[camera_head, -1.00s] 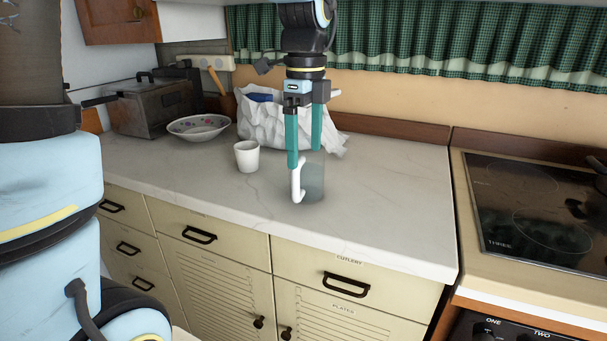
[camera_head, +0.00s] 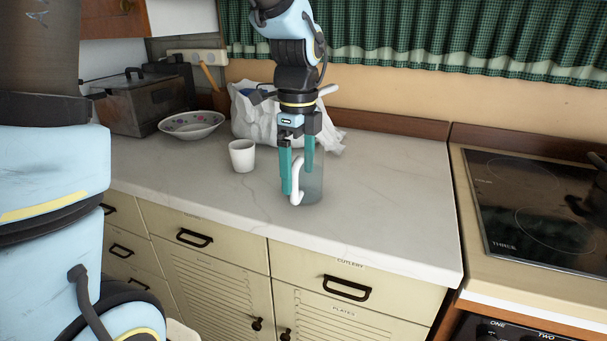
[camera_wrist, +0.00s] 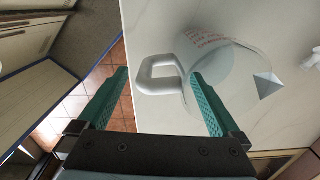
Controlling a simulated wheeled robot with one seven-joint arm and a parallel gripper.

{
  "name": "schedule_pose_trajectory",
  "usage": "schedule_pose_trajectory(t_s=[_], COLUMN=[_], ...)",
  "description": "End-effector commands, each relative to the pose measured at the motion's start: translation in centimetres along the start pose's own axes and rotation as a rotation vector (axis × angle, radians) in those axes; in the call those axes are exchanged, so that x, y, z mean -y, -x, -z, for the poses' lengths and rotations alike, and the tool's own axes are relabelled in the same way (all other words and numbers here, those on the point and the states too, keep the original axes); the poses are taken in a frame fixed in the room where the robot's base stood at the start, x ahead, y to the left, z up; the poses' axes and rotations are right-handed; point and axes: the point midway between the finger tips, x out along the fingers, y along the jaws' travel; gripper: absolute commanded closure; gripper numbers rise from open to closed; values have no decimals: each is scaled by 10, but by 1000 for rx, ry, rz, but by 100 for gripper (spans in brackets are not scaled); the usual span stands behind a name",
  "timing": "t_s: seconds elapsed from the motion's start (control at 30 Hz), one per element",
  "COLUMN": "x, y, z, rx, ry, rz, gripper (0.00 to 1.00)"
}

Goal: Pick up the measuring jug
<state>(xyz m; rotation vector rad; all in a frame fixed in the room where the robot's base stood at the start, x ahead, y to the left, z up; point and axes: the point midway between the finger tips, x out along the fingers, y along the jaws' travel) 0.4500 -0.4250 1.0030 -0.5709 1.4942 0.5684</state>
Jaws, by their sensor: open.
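The measuring jug (camera_head: 314,187) is clear, with a white handle (camera_head: 297,181) on its left side, and stands upright on the pale counter (camera_head: 390,200). Red print shows on the jug (camera_wrist: 240,75) in the wrist view. My gripper (camera_head: 298,182) points down at the jug with its teal fingers spread. In the wrist view the white handle (camera_wrist: 148,76) lies between the fingertips of my gripper (camera_wrist: 160,73). The right finger overlaps the jug's wall beside the handle; I cannot tell whether it reaches inside the rim. No grip on the handle shows.
A white cup (camera_head: 242,156) stands left of the jug. A patterned bowl (camera_head: 191,124), a metal box-like appliance (camera_head: 147,104) and a crumpled white bag (camera_head: 252,120) are behind. A dark hob (camera_head: 535,205) is at the right. The counter right of the jug is clear.

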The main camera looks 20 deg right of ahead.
Motion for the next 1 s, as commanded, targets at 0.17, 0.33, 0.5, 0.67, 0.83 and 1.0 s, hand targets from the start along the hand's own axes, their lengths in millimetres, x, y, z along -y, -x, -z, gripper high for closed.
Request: schedule_pose_trajectory(t_s=[0.17, 0.33, 0.5, 0.67, 0.83, 1.0], x=[-2, -1, -1, -1, -1, -1], y=[-26, -42, -44, -44, -44, -44], z=[0, 0, 0, 0, 0, 0], rx=[0, 0, 1, 0, 0, 0], ry=[-1, -1, 0, 0, 0, 0], rz=[-6, -3, -1, -1, -1, -1], gripper=[0, 0, 0, 10, 29, 48])
